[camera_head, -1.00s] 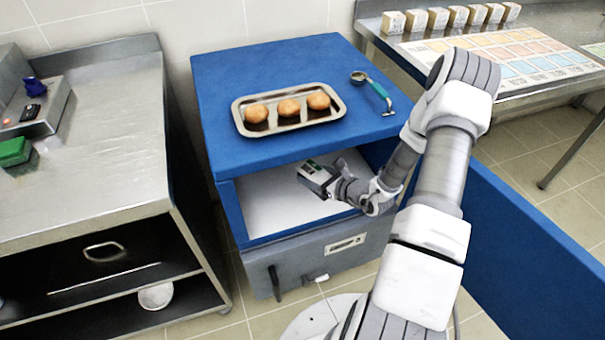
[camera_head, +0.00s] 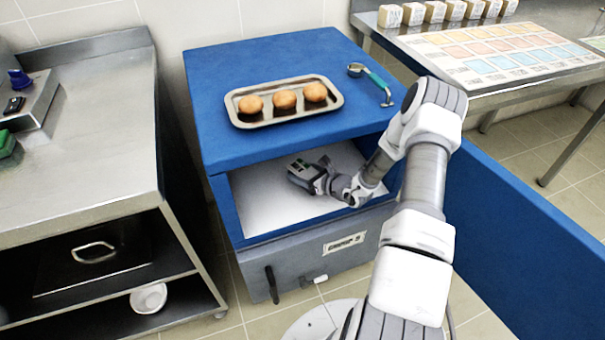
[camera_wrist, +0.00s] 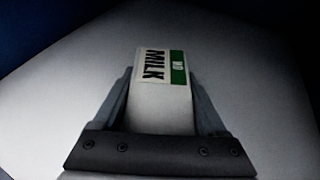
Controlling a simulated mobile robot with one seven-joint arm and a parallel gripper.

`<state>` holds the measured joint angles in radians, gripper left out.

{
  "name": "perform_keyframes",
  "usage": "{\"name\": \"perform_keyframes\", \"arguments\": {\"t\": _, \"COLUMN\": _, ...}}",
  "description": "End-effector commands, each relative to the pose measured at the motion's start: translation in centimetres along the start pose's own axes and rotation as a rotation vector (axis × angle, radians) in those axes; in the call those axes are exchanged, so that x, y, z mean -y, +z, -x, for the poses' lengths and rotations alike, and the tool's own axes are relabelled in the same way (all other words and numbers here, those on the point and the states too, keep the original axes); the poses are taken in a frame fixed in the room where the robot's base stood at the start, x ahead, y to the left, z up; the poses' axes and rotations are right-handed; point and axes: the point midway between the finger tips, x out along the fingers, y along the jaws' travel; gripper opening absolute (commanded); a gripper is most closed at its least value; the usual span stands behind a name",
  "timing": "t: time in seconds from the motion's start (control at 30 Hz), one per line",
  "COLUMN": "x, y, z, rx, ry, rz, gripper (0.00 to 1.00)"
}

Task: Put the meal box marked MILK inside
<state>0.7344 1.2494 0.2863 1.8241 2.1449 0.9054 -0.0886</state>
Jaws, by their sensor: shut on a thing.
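The meal box marked MILK (camera_wrist: 160,100) is white with a green band and sits between the two fingers of my gripper (camera_wrist: 165,85) in the wrist view. In the head view the box (camera_head: 299,168) is small, at the end of my gripper (camera_head: 306,172), inside the open compartment of the blue cabinet (camera_head: 224,205). My gripper is shut on the box over the compartment's pale floor (camera_head: 270,205). I cannot tell whether the box touches the floor. The box's underside is hidden.
A tray (camera_head: 240,121) with three buns and a green-handled scoop (camera_head: 374,78) lie on the cabinet top. The open blue door (camera_head: 510,240) stands at right. A steel counter (camera_head: 80,130) stands at left. Several small boxes (camera_head: 435,12) line the back right table.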

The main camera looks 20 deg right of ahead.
Motion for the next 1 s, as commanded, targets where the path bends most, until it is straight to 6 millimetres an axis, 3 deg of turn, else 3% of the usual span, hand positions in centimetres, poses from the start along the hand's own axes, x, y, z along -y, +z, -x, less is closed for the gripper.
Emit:
{"name": "perform_keyframes", "arguments": {"t": 0.17, "x": 0.0, "y": -0.3, "z": -0.2, "rx": 0.001, "ry": 0.000, "rz": 0.000, "gripper": 0.00}}
{"name": "perform_keyframes", "arguments": {"t": 0.2, "x": 0.0, "y": -0.3, "z": -0.1, "rx": 0.000, "ry": 0.000, "rz": 0.000, "gripper": 0.80}}
{"name": "perform_keyframes", "arguments": {"t": 0.3, "x": 0.0, "y": -0.3, "z": -0.1, "rx": 0.000, "ry": 0.000, "rz": 0.000, "gripper": 0.98}}
{"name": "perform_keyframes", "arguments": {"t": 0.67, "x": 0.0, "y": 0.2, "z": 0.2, "rx": -0.001, "ry": 0.000, "rz": 0.000, "gripper": 1.00}}
{"name": "perform_keyframes", "arguments": {"t": 1.0, "x": 0.1, "y": 0.3, "z": 7.1, "rx": -0.002, "ry": -0.003, "rz": -0.002, "gripper": 1.00}}
